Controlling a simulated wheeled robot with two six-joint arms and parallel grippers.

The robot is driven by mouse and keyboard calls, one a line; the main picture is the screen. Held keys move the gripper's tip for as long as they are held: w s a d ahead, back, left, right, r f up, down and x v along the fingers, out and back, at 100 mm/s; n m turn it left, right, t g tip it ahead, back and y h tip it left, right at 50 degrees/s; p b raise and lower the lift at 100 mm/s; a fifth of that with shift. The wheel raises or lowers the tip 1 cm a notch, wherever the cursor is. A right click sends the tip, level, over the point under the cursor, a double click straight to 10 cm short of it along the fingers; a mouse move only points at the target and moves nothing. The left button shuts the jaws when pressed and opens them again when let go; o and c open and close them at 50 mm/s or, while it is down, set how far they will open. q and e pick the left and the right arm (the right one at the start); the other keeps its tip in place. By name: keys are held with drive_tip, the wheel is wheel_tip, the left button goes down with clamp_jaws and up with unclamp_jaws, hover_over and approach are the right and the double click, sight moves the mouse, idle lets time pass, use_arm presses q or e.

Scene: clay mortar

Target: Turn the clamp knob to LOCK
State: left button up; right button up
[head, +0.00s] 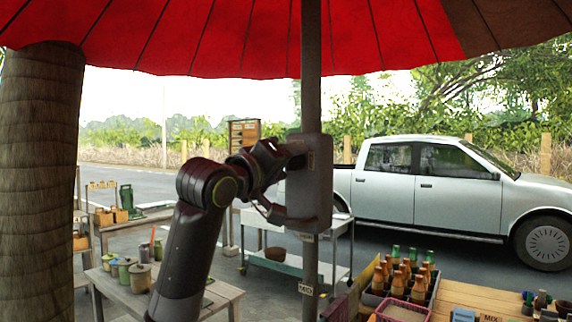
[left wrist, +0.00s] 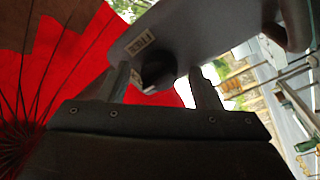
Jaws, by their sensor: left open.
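The clamp housing (head: 316,190) is a dark grey rounded block on the umbrella pole (head: 312,90). In the left wrist view the housing (left wrist: 205,30) fills the top, with a small white label (left wrist: 139,43) that seems to read FREE. The dark round clamp knob (left wrist: 157,68) sticks out of it beside that label. My left gripper (head: 284,182) is at the left side of the housing. In the left wrist view its open fingers (left wrist: 162,84) stand on either side of the knob; I cannot tell whether they touch it. The knob is hidden in the head view. My right gripper is out of view.
The red umbrella canopy (head: 200,40) hangs overhead. A thick trunk (head: 40,190) stands at the left. A wooden table with pots (head: 140,277) is at lower left, a crate of bottles (head: 400,285) at lower right. A silver pickup (head: 430,190) stands behind.

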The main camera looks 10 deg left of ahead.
use_arm(q)
drive_tip(key=b+v, duration=0.6)
drive_tip(key=v, duration=1.1)
drive_tip(key=shift+s, duration=0.2)
drive_tip(key=shift+a, duration=0.1)
